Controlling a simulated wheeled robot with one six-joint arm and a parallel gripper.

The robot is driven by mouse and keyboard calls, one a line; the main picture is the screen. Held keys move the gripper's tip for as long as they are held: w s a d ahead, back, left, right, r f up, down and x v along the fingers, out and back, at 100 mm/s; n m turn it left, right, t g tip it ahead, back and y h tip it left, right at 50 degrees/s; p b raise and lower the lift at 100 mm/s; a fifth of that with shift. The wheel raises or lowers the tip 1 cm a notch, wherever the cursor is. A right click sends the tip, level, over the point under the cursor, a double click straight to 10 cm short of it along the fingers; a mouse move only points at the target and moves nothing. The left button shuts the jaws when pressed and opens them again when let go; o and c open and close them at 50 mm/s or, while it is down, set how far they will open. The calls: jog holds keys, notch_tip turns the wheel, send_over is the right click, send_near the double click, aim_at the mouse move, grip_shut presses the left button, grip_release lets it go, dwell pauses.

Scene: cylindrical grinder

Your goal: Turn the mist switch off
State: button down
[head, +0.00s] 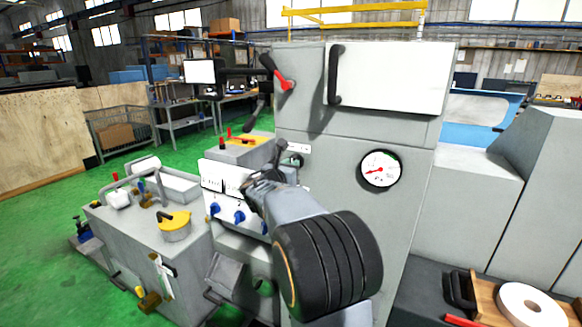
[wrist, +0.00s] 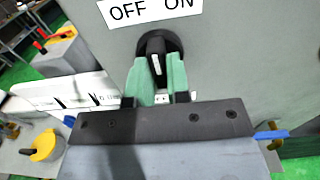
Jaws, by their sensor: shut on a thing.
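The mist switch (wrist: 155,46) is a black rotary knob with a white mark, on a grey panel in the wrist view. A white label (wrist: 152,9) above it reads OFF on the left and ON on the right. The knob's handle stands roughly upright in the picture, and I cannot tell which setting it is on. My gripper (wrist: 158,80) has its green fingers on either side of the handle, shut on it. In the head view my gripper (head: 286,168) reaches the grey machine panel just below the small label (head: 299,148), and my arm hides part of the switch.
A round gauge (head: 381,169) sits right of the switch. A lever with a red part (head: 284,84) juts out above it. A white control panel with blue knobs (head: 239,217) is at the left. A yellow-lidded pot (head: 174,226) stands on the grey bench.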

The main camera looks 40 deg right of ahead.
jog(key=c, duration=1.1)
grip_release()
jog(key=shift+a, duration=0.1)
jog(key=b+v, duration=0.3)
jog(key=v, duration=1)
jog(key=shift+s+a+b, duration=0.25)
jog(key=shift+b, duration=0.05)
